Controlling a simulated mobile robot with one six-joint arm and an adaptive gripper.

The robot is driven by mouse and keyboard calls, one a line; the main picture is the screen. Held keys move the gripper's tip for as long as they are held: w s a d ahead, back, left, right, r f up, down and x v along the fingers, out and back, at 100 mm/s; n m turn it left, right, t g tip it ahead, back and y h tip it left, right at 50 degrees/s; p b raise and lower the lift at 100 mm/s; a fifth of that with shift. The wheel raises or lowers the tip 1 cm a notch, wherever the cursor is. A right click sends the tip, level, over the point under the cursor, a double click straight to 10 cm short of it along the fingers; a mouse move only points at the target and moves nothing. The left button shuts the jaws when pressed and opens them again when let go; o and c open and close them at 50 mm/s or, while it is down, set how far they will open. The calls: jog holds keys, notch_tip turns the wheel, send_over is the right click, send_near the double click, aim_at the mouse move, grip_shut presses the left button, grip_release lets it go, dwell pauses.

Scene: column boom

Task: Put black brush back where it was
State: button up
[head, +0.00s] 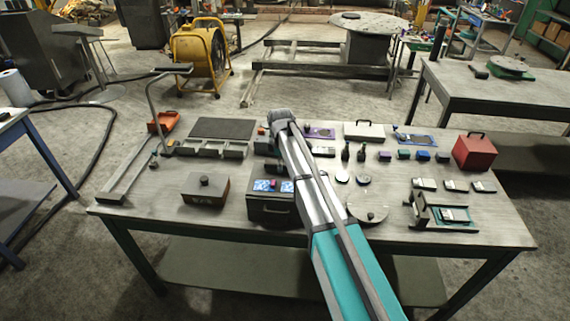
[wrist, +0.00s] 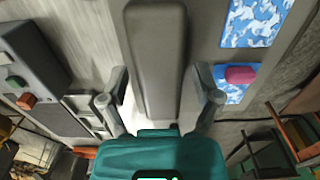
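In the wrist view, a long dark grey-black block (wrist: 157,55), possibly the black brush, runs from the top edge down between the two fingers of my gripper (wrist: 160,85). The fingers are spread, one on each side of it. Narrow pale strips show between the fingers and the block, so I see no clear contact. In the head view, my arm reaches over the middle of the workbench (head: 130,215). Its grey end is near the bench's far side, and the fingers and brush cannot be made out there.
A dark box with blue panels (head: 272,205) stands left of my arm; blue panels (wrist: 255,22) also show in the wrist view. Dark bottles (head: 346,151), a red box (head: 474,151) and a round disc (head: 368,207) are on the right. A metal frame (head: 155,105) rises at left.

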jog(key=shift+r, duration=0.2)
dwell(0.3)
notch_tip(320, 180, up, 12)
jog(key=p, duration=1.2)
jog(key=shift+s, duration=0.1)
dwell(0.8)
jog(key=s+d+m, duration=1.7)
jog(key=s+d, duration=0.7)
jog(key=s, duration=0.1)
jog(key=shift+s+m, duration=0.3)
jog(key=shift+s, duration=0.05)
